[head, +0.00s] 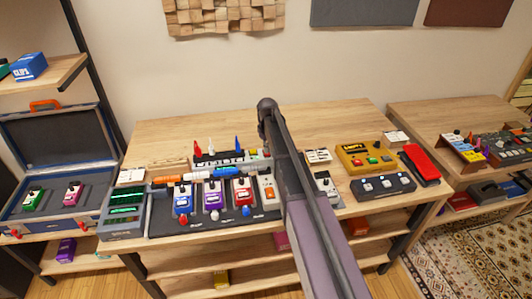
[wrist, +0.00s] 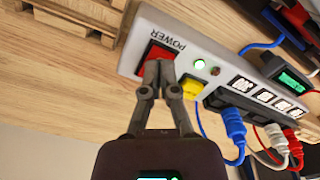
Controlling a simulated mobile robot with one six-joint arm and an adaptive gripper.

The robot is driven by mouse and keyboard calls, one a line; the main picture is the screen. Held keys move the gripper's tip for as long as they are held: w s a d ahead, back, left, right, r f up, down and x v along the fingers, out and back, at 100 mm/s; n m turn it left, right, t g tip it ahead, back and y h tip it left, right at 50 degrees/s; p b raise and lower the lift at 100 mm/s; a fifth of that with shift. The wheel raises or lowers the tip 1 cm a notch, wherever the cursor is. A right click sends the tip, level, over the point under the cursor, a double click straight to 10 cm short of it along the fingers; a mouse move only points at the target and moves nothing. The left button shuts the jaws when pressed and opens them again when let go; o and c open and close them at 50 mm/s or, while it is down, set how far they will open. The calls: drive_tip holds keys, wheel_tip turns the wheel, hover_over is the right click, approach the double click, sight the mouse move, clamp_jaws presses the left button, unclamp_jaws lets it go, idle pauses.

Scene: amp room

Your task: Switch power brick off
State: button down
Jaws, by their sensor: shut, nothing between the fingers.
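The power brick (wrist: 229,66) is a pale strip lying slantwise in the wrist view. In the head view the brick (head: 222,160) stands at the back of the pedalboard, partly hidden by my arm. My gripper is hidden there.
Blue, white and red plugs (wrist: 236,128) with cables and a yellow block (wrist: 190,87) sit along the brick near my fingers. A pedalboard (head: 165,228) with several pedals stands in front of it. The wooden tabletop (head: 180,128) behind is mostly clear.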

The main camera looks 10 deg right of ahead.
drive_tip(key=shift+f+b, duration=0.5)
drive_tip(key=shift+f, duration=0.05)
idle(0.4)
drive_tip(key=shift+r, duration=0.1)
drive_tip(key=shift+r+p, duration=3.45)
drive_tip(key=shift+p, duration=0.1)
drive_tip(key=shift+s, duration=0.15)
drive_tip(key=s+m, duration=0.6)
drive_tip(key=s, duration=2.2)
drive_tip(key=shift+s, duration=0.4)
drive_tip(key=shift+a, duration=0.1)
